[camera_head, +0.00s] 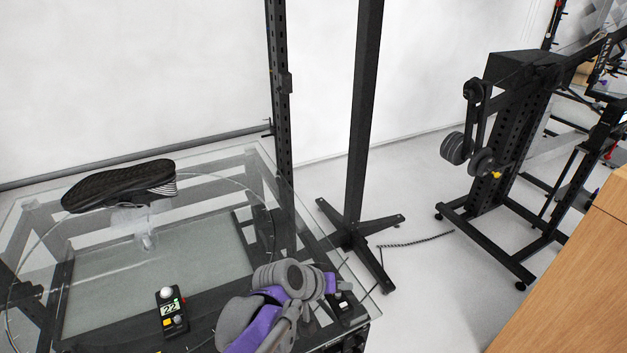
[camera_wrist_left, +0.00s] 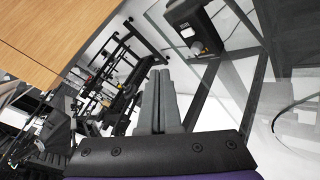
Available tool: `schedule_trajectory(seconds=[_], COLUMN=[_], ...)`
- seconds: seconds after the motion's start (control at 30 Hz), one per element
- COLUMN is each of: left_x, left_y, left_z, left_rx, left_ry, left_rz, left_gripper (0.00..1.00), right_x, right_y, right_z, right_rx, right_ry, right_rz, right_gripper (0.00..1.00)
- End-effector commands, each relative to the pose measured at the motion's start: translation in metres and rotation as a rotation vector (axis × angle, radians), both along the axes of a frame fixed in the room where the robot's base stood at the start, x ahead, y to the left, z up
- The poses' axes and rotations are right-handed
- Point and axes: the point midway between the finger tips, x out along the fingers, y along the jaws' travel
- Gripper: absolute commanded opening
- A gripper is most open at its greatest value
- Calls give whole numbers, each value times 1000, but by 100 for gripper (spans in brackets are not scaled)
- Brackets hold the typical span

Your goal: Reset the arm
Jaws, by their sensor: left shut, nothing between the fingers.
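My left arm (camera_head: 283,295), grey and purple, is folded at the bottom middle of the head view, over the near right corner of the glass table. In the left wrist view my left gripper (camera_wrist_left: 160,78) has its two grey fingers pressed together with nothing between them. The fingertips are hard to make out in the head view. My right gripper is in neither view.
A black shoe (camera_head: 120,186) rests on a clear stand (camera_head: 143,232) on the glass table (camera_head: 215,160). A small device reading 22 (camera_head: 171,311) is near its front. Black posts (camera_head: 366,110) and a weight machine (camera_head: 507,120) stand behind. A wooden surface (camera_head: 572,285) is at right.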

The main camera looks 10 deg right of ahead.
Motion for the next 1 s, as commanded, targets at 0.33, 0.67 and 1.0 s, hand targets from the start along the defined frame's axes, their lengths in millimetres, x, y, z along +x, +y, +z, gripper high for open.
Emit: schedule_trajectory(seconds=[0.33,0.67,1.0], left_x=[-49,-158,-198], left_y=[112,258,298], left_z=[4,-24,-42], left_rx=[171,457,557], left_ry=[-5,25,45], left_rz=[111,297,361], left_gripper=[0,0,0], right_x=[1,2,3], right_y=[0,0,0], right_z=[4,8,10], right_rx=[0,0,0], right_ry=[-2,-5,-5], right_rz=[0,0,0], right_gripper=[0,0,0])
